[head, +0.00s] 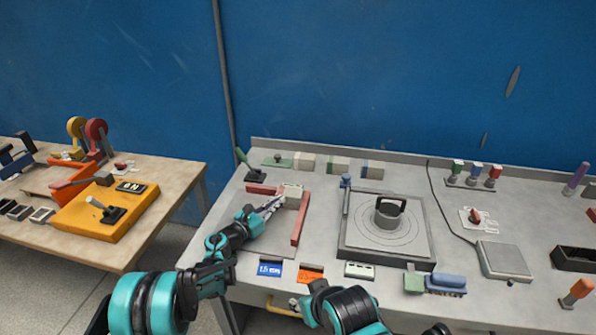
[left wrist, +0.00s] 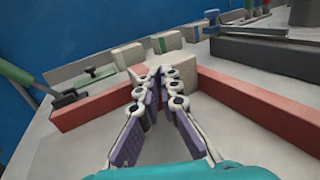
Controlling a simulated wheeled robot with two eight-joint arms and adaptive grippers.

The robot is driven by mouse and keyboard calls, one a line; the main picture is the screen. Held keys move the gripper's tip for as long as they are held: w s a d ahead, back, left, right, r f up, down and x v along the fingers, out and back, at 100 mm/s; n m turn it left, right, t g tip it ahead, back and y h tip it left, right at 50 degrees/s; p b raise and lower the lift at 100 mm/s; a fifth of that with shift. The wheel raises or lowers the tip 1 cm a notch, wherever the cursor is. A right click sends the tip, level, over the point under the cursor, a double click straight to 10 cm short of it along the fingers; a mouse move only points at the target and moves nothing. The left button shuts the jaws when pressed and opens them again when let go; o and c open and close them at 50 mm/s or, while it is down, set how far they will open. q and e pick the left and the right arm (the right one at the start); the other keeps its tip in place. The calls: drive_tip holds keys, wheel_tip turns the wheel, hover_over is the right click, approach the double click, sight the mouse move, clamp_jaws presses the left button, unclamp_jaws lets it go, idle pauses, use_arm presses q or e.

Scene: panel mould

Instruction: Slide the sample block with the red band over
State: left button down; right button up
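A pale block (head: 293,190) sits in the corner of a red L-shaped fence (head: 299,222) on a grey plate at the left of the workbench.
Several banded blocks (head: 338,164) stand in a row along the back edge. A green-handled lever (head: 246,164) stands at the back left. A grey plate with a round weight (head: 389,212) lies right of the fence. Blue and orange cards (head: 270,268) lie in front.

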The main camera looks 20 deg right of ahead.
use_arm(q)
wheel_tip(320, 180, up, 10)
drive_tip(key=p, duration=0.4)
drive_tip(key=p+x, duration=0.1)
drive_tip(key=x, duration=1.9)
drive_tip(key=shift+d+p, duration=0.25)
drive_tip(key=shift+p, duration=0.1)
